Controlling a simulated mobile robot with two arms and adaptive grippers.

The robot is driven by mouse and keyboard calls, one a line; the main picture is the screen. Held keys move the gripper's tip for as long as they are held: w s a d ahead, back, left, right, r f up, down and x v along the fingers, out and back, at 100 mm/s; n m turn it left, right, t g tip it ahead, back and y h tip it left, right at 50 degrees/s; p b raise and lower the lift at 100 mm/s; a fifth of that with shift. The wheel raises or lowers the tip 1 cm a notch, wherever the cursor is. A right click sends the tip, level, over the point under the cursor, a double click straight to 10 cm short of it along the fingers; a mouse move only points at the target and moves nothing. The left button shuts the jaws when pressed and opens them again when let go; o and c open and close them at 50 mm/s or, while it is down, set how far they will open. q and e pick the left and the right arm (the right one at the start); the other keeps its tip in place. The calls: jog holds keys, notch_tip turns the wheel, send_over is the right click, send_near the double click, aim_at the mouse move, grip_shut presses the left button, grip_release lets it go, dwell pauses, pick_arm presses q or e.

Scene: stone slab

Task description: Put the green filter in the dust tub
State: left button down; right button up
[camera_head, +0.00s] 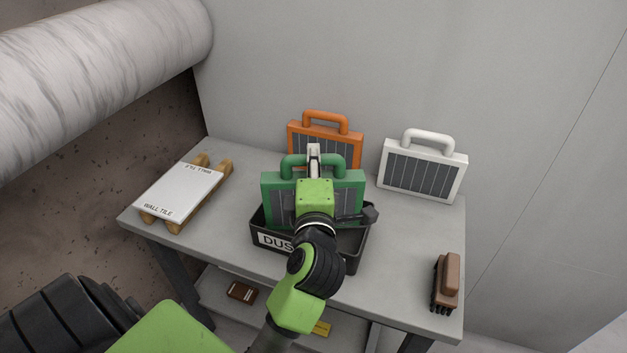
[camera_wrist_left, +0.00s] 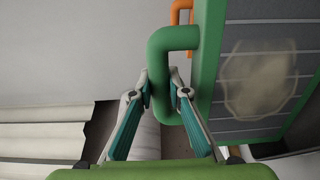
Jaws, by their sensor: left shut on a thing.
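The green filter (camera_head: 277,188) is an upright green-framed panel with dark pleats and a loop handle. My left gripper (camera_head: 314,152) is shut on its handle. The left wrist view shows the handle between the two fingers (camera_wrist_left: 162,92) and a beige dusty patch on the pleats of the green filter (camera_wrist_left: 262,80). The black dust tub (camera_head: 360,249) stands on the table, with a label partly hidden by my arm. The filter is over or inside the tub; I cannot tell whether its bottom edge touches the tub floor. My right gripper is not in view.
An orange filter (camera_head: 325,134) stands just behind the green one, and a white filter (camera_head: 422,172) stands to the right. A wall tile (camera_head: 178,192) rests on wooden supports at left. A brown brush (camera_head: 446,281) is at the right front. A thick pipe (camera_head: 95,80) runs upper left.

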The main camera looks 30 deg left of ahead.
pick_arm(q)
jog(key=shift+f+b, duration=0.45)
jog(key=shift+f, duration=1.3)
jog(key=c, duration=1.9)
grip_release()
jog(key=shift+f, duration=0.2)
jog(key=shift+r, duration=0.1)
jog(key=shift+s+d, duration=0.1)
jog(key=shift+s, duration=0.05)
jog(key=v, duration=1.1)
jog(key=shift+s+d+r, duration=0.1)
jog(key=shift+s+d, duration=0.1)
jog(key=shift+s, duration=0.1)
